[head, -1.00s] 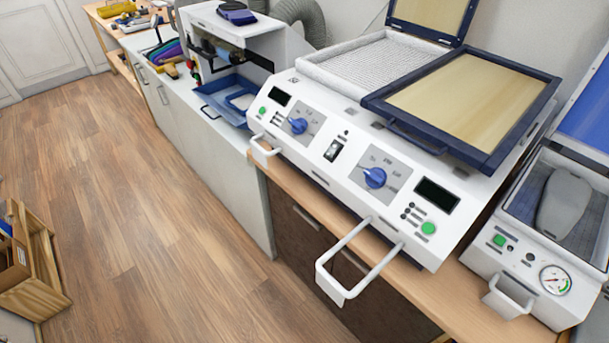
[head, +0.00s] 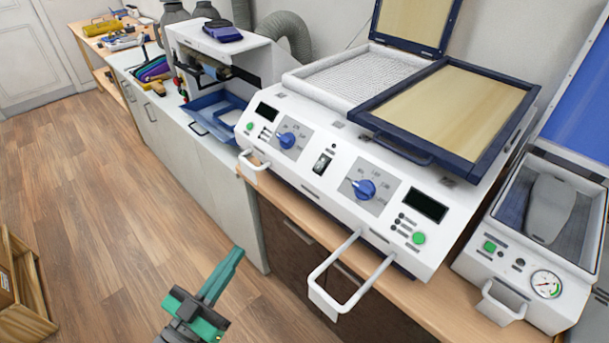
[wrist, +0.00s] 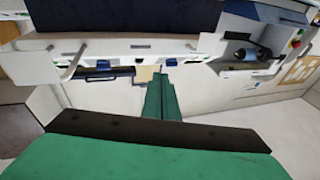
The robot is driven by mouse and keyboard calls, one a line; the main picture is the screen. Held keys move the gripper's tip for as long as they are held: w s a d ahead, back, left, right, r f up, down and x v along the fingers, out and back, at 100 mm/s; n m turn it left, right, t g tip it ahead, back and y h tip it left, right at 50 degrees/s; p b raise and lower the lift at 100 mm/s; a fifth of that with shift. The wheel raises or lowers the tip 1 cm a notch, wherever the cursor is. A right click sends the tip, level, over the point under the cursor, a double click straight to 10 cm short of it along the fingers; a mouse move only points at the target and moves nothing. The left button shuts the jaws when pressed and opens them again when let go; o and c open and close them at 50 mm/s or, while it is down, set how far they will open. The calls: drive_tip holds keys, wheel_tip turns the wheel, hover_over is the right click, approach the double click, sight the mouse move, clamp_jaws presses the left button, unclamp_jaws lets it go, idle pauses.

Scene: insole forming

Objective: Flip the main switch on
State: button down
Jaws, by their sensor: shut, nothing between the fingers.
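The main switch (head: 322,165) is a small black-and-white rocker in the middle of the white heating machine's front panel (head: 312,187), between two blue knobs. I cannot tell which way the rocker is set. My gripper (head: 238,252) has green fingers and is shut and empty. It is in front of and below the panel, over the floor in the head view, apart from the switch. In the wrist view the closed green fingers (wrist: 161,78) point toward the machine front, which looks upside down there; the switch cannot be made out.
Left blue knob (head: 287,140) and right blue knob (head: 364,189) flank the switch. A white looped handle (head: 322,294) juts out from the machine's front, right of my gripper. A smaller handle (head: 254,163) is at the left. A vacuum unit (head: 520,270) stands at right.

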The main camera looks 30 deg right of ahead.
drive_tip(key=w+d+r+m+g+h, duration=0.2)
drive_tip(key=w+d+r+g+h, duration=0.1)
drive_tip(key=d+r, duration=0.6)
drive_tip(key=shift+d+r+m+g+h, duration=0.3)
drive_tip(key=shift+d+g+h, duration=0.25)
drive_tip(key=shift+g, duration=0.35)
drive_tip(key=shift+d, duration=0.1)
wheel_tip(320, 180, up, 4)
drive_tip(key=f, duration=0.1)
hover_over(305, 176)
drive_tip(key=s+a, duration=0.3)
drive_tip(key=a, duration=0.1)
drive_tip(key=shift+w+d+f, duration=0.15)
drive_tip(key=shift+d+f, duration=0.9)
drive_tip(key=shift+f, duration=0.15)
drive_tip(key=shift+d+f, duration=0.25)
drive_tip(key=shift+d, duration=0.05)
drive_tip(key=shift+a, duration=0.1)
